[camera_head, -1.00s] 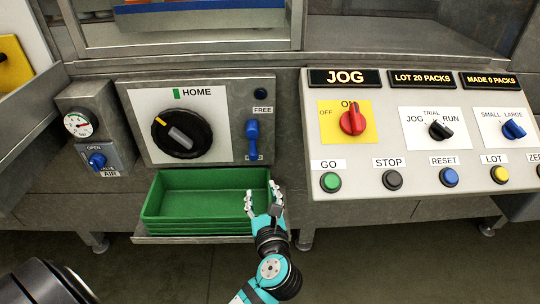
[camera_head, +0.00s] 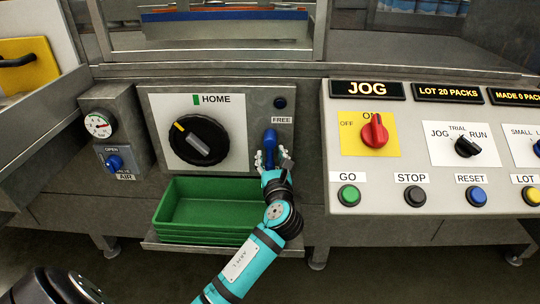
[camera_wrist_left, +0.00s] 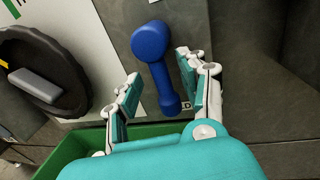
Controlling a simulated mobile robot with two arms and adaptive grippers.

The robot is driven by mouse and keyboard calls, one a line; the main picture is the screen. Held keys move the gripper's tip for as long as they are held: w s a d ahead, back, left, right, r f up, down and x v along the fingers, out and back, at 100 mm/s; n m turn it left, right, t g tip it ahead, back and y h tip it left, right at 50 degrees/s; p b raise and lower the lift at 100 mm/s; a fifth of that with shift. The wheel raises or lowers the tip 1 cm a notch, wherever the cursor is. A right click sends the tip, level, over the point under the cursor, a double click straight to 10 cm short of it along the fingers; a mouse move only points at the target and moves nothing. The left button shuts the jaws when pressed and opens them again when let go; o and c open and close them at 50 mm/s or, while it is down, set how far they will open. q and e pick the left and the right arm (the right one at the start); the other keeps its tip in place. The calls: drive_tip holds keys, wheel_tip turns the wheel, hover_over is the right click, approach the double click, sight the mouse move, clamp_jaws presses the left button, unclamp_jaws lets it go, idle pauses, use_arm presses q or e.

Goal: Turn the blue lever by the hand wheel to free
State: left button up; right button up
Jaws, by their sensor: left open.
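The blue lever (camera_head: 270,140) is on the grey panel right of the hand wheel (camera_head: 199,140), under the FREE label (camera_head: 282,119). In the left wrist view the lever (camera_wrist_left: 155,62) has its round hub at the top and its handle hanging down to a knob. My left gripper (camera_head: 271,158) is at the lower end of the lever. In the wrist view the left gripper (camera_wrist_left: 158,85) is open, with one finger on each side of the handle and gaps showing. The label at the lever's lower end is mostly hidden. My right gripper is not in view.
A green tray (camera_head: 160,208) sits below the wheel, left of my left forearm. The sloped control panel (camera_head: 400,199) with knobs and buttons stands close on the right. The air valve (camera_head: 115,162) and gauge (camera_head: 99,125) are at the left.

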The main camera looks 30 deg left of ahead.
use_arm(q)
drive_tip(key=shift+x, duration=1.25)
drive_tip(key=c, duration=0.8)
clamp_jaws()
drive_tip(key=shift+r, duration=0.1)
